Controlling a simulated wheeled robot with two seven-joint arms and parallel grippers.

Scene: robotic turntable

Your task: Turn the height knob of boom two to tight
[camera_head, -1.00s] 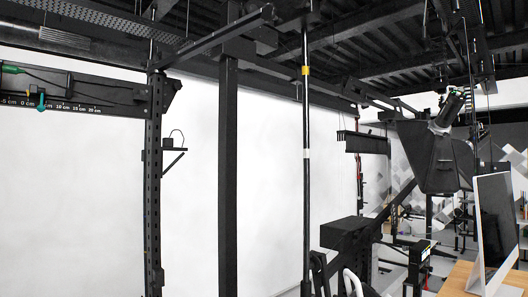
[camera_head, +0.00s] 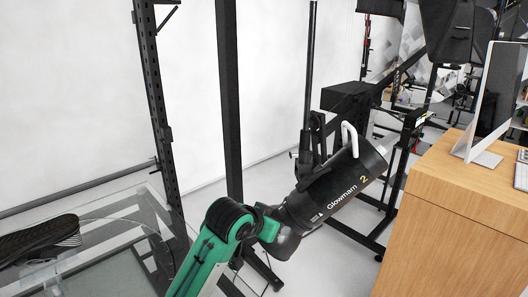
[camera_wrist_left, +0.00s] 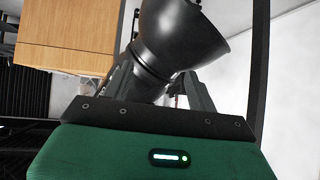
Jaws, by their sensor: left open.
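Boom two's lamp (camera_head: 340,185), a black cylinder marked "Glowmam 2" with a white handle, hangs tilted beside a thin dark pole (camera_head: 311,80). In the left wrist view my left gripper (camera_wrist_left: 160,85) is open, and the black reflector (camera_wrist_left: 180,40) fills the space just beyond the fingers; contact is unclear. My right gripper is not in view.
A glass turntable (camera_head: 110,240) with a dark shoe (camera_head: 40,240) is at the left. Upright black posts (camera_head: 228,100) stand behind it. A wooden desk (camera_head: 450,210) with a monitor (camera_head: 495,100) is close on the right. A black box (camera_head: 347,97) sits behind the lamp.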

